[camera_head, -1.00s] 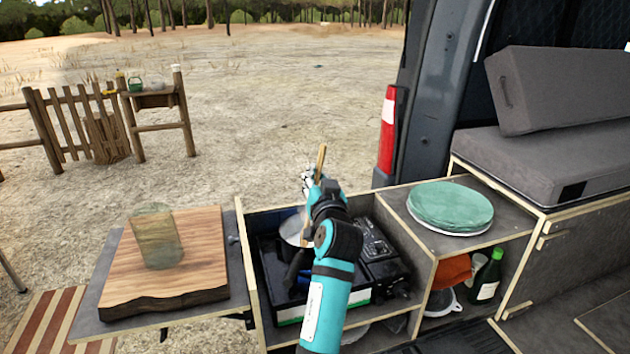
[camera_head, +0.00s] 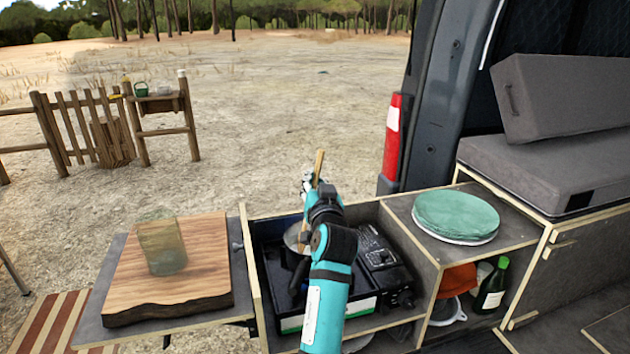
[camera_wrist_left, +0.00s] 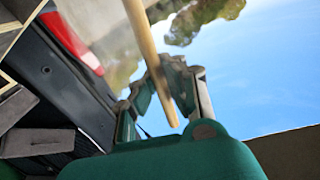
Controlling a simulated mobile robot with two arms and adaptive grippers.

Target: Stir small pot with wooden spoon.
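The small pot (camera_head: 291,236) stands on the black stove in the left drawer bay of the van unit. My arm hides its right side. The wooden spoon (camera_head: 319,164) is steeply upright, its handle rising above my left gripper (camera_head: 308,186) and its lower part reaching down at the pot. The spoon's lower end is hidden. In the left wrist view, the spoon handle (camera_wrist_left: 143,38) crosses in front of the left gripper (camera_wrist_left: 166,75), whose fingers converge around it. My right gripper is out of view.
To the left, a wooden board (camera_head: 200,262) carries a glass jar (camera_head: 162,246). To the right, green plates (camera_head: 456,214) sit on the counter, with a green bottle (camera_head: 492,288) on the shelf below.

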